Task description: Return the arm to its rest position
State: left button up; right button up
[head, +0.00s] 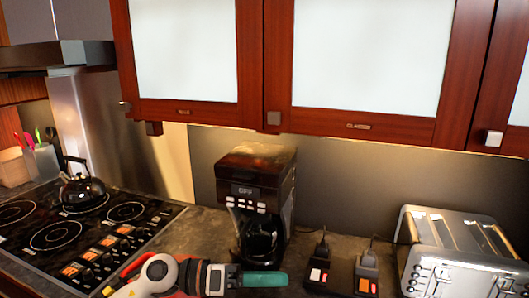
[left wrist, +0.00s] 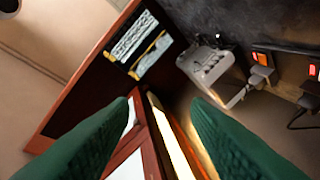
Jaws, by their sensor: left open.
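My left arm (head: 160,274) comes in low at the left in the head view, in front of the counter edge. Its gripper (head: 264,279) shows side-on at the bottom middle, with green fingers pointing right. In the left wrist view the two green fingers of the left gripper (left wrist: 165,112) stand well apart with nothing between them. Beyond them is a reddish-brown wooden front (left wrist: 82,92) with a bright strip beside it; I cannot tell whether the fingers touch it. My right gripper is not in view.
A black coffee maker (head: 258,190) stands on the counter behind the left gripper. A silver toaster (head: 460,255) is at the right and a stovetop (head: 75,235) with a dark kettle (head: 80,188) at the left. Wall cabinets (head: 360,75) hang above.

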pick_arm(q)
jog(key=w+a+r+n+t+y, duration=0.1)
jog(key=w+a+n+t+y, duration=0.15)
jog(key=n+t, duration=0.75)
jog(key=w+a+r+n+t+y, duration=0.1)
jog(key=a+n+t, duration=0.3)
jog(key=n+t, duration=0.6)
jog(key=s+a+f+n+g+y, duration=0.3)
jog(key=a+f+n+y, duration=0.35)
jog(key=f+n, duration=0.2)
jog(key=s+a+f+n+g+y, duration=0.2)
jog(key=a+f+n+g+y, duration=0.1)
jog(key=a+f+n+y, duration=0.55)
jog(key=s+f+n+g, duration=0.3)
jog(key=s+f+g, duration=0.3)
jog(key=s, duration=0.5)
jog(key=s+f+n+g, duration=0.3)
jog(key=s+f+g, duration=0.25)
jog(key=s, duration=0.55)
notch_tip(320, 180, down, 30)
jog(key=s+b, duration=0.1)
jog(key=b, duration=0.1)
jog(key=s+a+f+g, duration=0.2)
jog(key=s+a+f, duration=0.1)
jog(key=s+f, duration=1.2)
jog(key=shift+s+f+h+b, duration=0.2)
jog(key=shift+s+h+b, duration=0.15)
jog(key=shift+s, duration=0.2)
